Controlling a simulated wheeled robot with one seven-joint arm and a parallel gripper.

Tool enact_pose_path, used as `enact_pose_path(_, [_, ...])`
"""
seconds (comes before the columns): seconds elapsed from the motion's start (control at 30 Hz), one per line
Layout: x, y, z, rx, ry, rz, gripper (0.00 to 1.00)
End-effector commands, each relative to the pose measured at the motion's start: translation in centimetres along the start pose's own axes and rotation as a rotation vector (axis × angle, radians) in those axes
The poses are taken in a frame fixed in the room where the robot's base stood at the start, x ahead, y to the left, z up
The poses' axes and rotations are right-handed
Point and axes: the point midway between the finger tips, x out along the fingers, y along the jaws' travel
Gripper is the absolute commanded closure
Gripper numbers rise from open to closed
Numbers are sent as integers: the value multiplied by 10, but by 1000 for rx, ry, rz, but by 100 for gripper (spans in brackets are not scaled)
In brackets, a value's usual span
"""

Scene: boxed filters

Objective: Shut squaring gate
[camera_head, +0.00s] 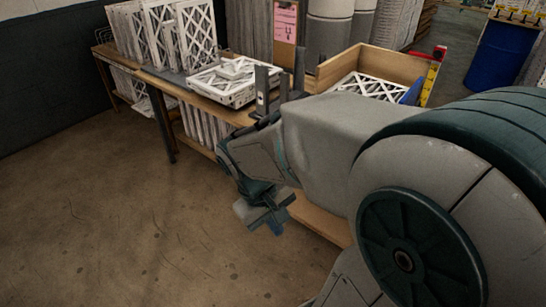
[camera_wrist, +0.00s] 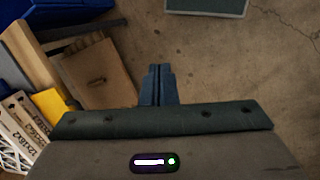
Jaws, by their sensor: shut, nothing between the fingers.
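A wooden-walled box (camera_head: 390,62) stands at the right end of the workbench in the head view, holding white lattice-faced filters (camera_head: 366,87). A yellow strip with a red top (camera_head: 432,80) and a blue piece (camera_head: 411,93) are at its right side. I cannot tell which part is the squaring gate; my arm hides much of the box's near side. My gripper (camera_head: 270,220) hangs low in front of the bench, apart from the box. In the wrist view its fingers (camera_wrist: 158,72) are together and empty over the floor.
The bench (camera_head: 218,111) carries upright filters (camera_head: 165,35) and a lying filter stack (camera_head: 230,80). Grey posts (camera_head: 262,88) stand by the box. The wrist view shows a wooden board (camera_wrist: 92,72) left of the fingers. A blue drum (camera_head: 500,52) stands behind. Floor at left is clear.

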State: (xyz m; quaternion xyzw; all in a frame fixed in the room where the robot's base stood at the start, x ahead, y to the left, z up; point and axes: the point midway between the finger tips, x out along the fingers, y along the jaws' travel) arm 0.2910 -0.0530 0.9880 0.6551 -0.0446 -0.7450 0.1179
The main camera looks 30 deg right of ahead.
Motion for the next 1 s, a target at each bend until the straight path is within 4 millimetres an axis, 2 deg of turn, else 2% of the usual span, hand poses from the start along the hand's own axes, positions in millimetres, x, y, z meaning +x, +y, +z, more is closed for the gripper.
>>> enact_pose_path(0.03, [21, 4, -3, -34, -76, 44, 100])
enact_pose_path(0.2, [62, 30, -8, -135, -298, 215, 100])
enact_pose_path(0.37, [96, 55, -17, -235, -492, 391, 100])
enact_pose_path(0.57, [130, 85, -37, -374, -710, 638, 100])
enact_pose_path(0.8, [167, 108, -78, -568, -924, 968, 100])
enact_pose_path(1.0, [201, 112, -123, -755, -1046, 1266, 100])
